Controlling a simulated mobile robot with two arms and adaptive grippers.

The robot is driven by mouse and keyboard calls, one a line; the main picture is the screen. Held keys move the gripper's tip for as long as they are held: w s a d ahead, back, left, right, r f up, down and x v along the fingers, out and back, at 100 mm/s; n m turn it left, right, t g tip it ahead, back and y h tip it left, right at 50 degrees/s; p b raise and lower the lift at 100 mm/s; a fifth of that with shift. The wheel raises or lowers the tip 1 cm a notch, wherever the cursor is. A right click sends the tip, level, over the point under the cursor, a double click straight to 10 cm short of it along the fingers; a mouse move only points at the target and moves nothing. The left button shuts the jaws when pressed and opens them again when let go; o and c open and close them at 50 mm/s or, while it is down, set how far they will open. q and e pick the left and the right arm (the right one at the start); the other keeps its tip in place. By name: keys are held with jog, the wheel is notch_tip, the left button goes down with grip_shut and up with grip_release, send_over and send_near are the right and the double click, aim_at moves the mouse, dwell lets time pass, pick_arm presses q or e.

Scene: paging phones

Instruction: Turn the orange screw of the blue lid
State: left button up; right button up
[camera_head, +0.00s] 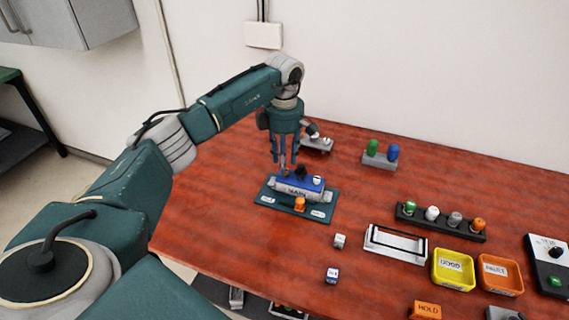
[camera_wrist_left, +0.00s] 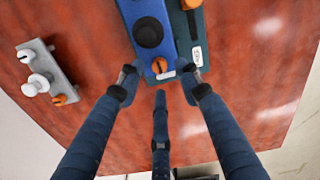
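The blue lid (camera_head: 306,185) lies on a white case on a dark teal base plate (camera_head: 268,199). In the left wrist view the lid (camera_wrist_left: 137,12) bears a round black knob (camera_wrist_left: 148,32) and the small orange screw (camera_wrist_left: 159,66) near its end. My left gripper (camera_head: 284,163) points down over the lid's left end. In the left wrist view its fingers (camera_wrist_left: 160,77) are spread on either side of the orange screw, with gaps visible; a third finger lies below. Whether they touch the lid is unclear. My right gripper is out of view.
An orange block (camera_head: 299,204) is at the plate's front. A grey holder with screws (camera_wrist_left: 45,75) stands to the side; a green-and-blue peg stand (camera_head: 380,158) is behind. Yellow (camera_head: 437,283) and orange (camera_head: 485,284) trays, a black rack (camera_head: 447,228) and small cubes lie right.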

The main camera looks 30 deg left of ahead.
pick_arm(q)
jog(key=shift+f, duration=1.6)
jog(key=shift+c, duration=0.3)
